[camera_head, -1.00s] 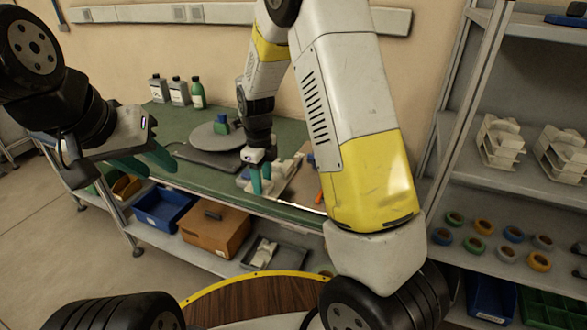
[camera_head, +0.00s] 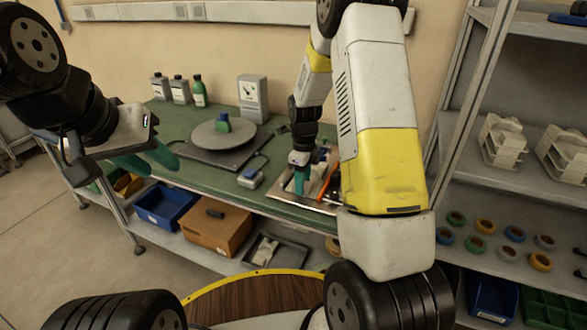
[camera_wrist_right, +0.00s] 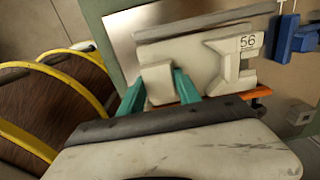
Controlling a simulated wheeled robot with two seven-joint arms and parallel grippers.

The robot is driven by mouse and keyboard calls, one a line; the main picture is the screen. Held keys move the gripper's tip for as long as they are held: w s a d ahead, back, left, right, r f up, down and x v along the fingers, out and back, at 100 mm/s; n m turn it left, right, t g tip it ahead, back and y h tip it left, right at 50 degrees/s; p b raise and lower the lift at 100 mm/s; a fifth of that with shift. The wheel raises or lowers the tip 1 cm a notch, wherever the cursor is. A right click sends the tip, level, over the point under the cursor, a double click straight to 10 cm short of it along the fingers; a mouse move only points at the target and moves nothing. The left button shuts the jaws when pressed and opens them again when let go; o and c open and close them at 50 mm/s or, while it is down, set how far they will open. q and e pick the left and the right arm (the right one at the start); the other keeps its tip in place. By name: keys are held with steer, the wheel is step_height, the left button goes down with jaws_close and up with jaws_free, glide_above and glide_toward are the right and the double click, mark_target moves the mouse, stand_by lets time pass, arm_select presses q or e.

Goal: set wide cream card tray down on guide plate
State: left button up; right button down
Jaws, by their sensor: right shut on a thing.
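The wide cream card tray (camera_wrist_right: 205,68) carries the number 56 and fills the middle of the right wrist view. My right gripper (camera_wrist_right: 158,88) has its teal fingers on either side of a raised cream block of the tray and is shut on it. The metal guide plate (camera_wrist_right: 120,40) lies beneath the tray. I cannot tell whether they touch. In the head view my right gripper (camera_head: 299,186) is low over the guide plate at the bench's right end, largely hiding the tray. My left gripper (camera_head: 148,162) is open and empty, left of the bench.
An orange bar (camera_wrist_right: 258,93) and blue parts (camera_wrist_right: 292,40) sit beside the tray. On the green bench are a round turntable (camera_head: 215,134), a small grey-blue box (camera_head: 250,179), a grey gauge box (camera_head: 253,98) and several bottles (camera_head: 179,91). Shelves with tape reels (camera_head: 515,233) stand right.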

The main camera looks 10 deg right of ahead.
steer(key=shift+f, duration=0.1)
steer(key=c, duration=0.9)
jaws_free()
steer(key=shift+o, duration=0.2)
step_height(320, 180, up, 12)
steer(key=s+r+n+t+y, duration=0.1)
steer(key=s+r+n+t, duration=0.2)
steer(key=s+r+n, duration=0.8)
steer(key=s+a+r+n+t, duration=0.1)
steer(key=s+r+n, duration=0.1)
steer(key=s+n, duration=0.4)
steer(key=s+a+r+n+t+y, duration=0.1)
steer(key=s+r+n+t, duration=0.1)
steer(key=s+n, duration=0.5)
steer(key=shift+s+a+r+n, duration=0.15)
steer(key=shift+r+n, duration=0.4)
steer(key=shift+n, duration=0.15)
